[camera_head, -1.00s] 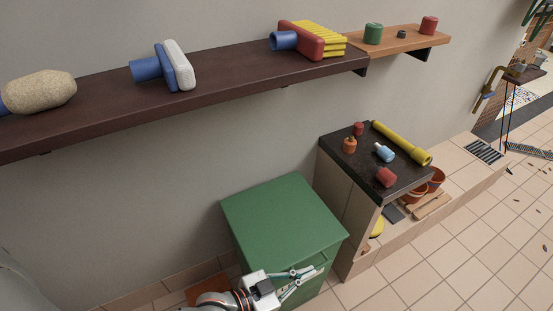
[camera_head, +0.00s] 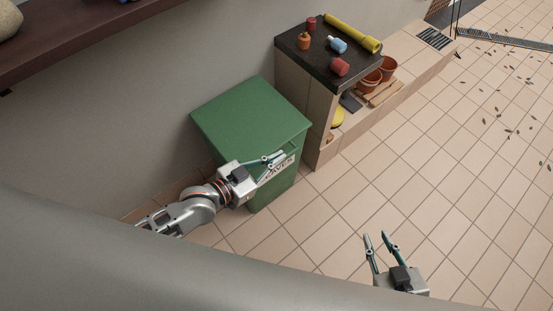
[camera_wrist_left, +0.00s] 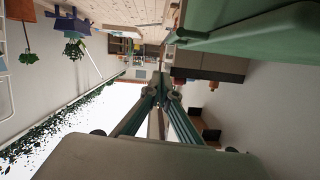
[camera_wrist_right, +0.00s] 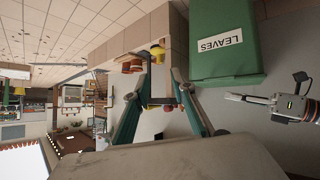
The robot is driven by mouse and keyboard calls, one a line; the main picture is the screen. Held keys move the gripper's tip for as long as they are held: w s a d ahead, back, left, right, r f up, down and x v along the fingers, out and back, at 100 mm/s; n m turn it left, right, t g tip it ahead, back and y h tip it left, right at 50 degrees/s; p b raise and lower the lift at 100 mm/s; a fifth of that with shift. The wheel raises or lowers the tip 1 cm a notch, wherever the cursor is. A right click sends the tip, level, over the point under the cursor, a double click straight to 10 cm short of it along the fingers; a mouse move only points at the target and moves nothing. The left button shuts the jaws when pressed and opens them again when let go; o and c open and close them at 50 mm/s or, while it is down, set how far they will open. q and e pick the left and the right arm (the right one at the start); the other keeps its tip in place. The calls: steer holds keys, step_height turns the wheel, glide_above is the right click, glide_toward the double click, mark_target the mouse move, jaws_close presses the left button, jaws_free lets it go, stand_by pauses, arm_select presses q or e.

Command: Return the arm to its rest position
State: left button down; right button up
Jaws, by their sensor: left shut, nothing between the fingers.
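My left gripper (camera_head: 281,158) is in front of the green bin in the head view, at the bin's lettered front side. It is shut and empty; its fingers meet in the left wrist view (camera_wrist_left: 161,84). It also shows at the right of the right wrist view (camera_wrist_right: 232,97). My right gripper (camera_head: 377,238) is low at the right of the head view, above the tiled floor. Its fingers stand apart with nothing held, and the gap shows in the right wrist view (camera_wrist_right: 161,78).
The green bin (camera_head: 250,115) has a LEAVES label and stands near the wall. A dark-topped counter (camera_head: 315,62) beyond it holds a yellow flashlight-like object (camera_head: 352,33) and several small items. A dark shelf (camera_head: 75,38) runs along the wall.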

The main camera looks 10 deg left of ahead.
arm_select(q)
steer(key=p+v, duration=0.1)
steer(key=v, duration=0.7)
steer(key=shift+s+a+f, duration=0.15)
steer(key=shift+f, duration=0.1)
arm_select(e)
steer(key=shift+w+r, duration=0.1)
steer(key=shift+d, duration=0.15)
